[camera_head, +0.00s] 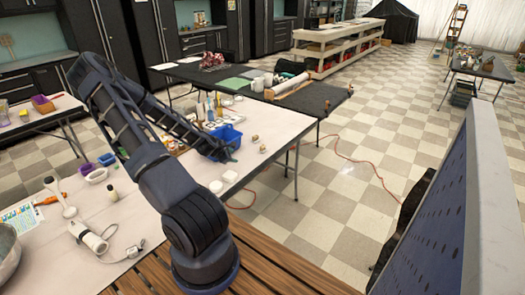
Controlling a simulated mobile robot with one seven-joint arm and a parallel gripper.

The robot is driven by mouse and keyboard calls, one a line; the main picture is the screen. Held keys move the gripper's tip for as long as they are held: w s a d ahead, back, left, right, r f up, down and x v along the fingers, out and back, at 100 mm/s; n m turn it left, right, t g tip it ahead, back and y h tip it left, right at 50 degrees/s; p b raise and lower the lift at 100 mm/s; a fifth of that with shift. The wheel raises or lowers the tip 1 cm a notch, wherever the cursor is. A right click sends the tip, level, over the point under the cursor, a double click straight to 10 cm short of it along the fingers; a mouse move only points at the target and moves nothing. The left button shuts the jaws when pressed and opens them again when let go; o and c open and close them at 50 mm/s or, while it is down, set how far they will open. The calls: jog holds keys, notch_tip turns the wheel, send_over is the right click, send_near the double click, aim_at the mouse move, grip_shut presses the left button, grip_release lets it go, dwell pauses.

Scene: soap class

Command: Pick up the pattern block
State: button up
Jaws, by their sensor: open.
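My arm reaches up from the bottom and bends down to the right over the white table (265,128). My gripper (229,155) is at its far end, low over the table by the near side of a blue basket (226,136). It is small and dark here, open, with nothing visible in it. I cannot clearly identify the pattern block. Two small brown pieces, one (263,148) nearer and one (255,138) farther, lie on the table right of the gripper and apart from it. They are too small to name. My arm hides part of the table.
Two small white round items, one (230,176) and another (215,187), lie near the table's right edge. A large panel (440,220) rises at right. Checkered floor (350,180) is open beyond.

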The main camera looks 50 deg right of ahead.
aim_at(261, 147)
jog(key=s+d+n+h, duration=0.1)
jog(key=d+n, duration=0.1)
jog(key=d, duration=0.1)
jog(key=s+d+n+h, duration=0.1)
jog(key=s+d+n, duration=0.1)
jog(key=d, duration=0.1)
jog(key=s+d+n+h, duration=0.1)
jog(key=d+n, duration=0.1)
jog(key=d, duration=0.1)
jog(key=shift+s+d+f+n, duration=0.3)
jog(key=shift+s+n, duration=0.05)
jog(key=shift+n, duration=0.05)
jog(key=shift+s+d+r+n+t+h, duration=0.1)
jog(key=shift+d+n+t+h, duration=0.15)
jog(key=shift+d+n, duration=0.2)
jog(key=shift+s+d+r+n+t+h, duration=0.1)
jog(key=shift+d+n+t+h, duration=0.15)
jog(key=shift+d+n, duration=0.15)
jog(key=x, duration=0.4)
jog(key=shift+d, duration=0.25)
jog(key=shift+w+x, duration=0.1)
jog(key=shift+x, duration=1.5)
jog(key=shift+w+x, duration=0.15)
jog(key=shift+x, duration=1.45)
grip_shut()
jog(key=shift+r, duration=0.1)
notch_tip(261, 147, up, 20)
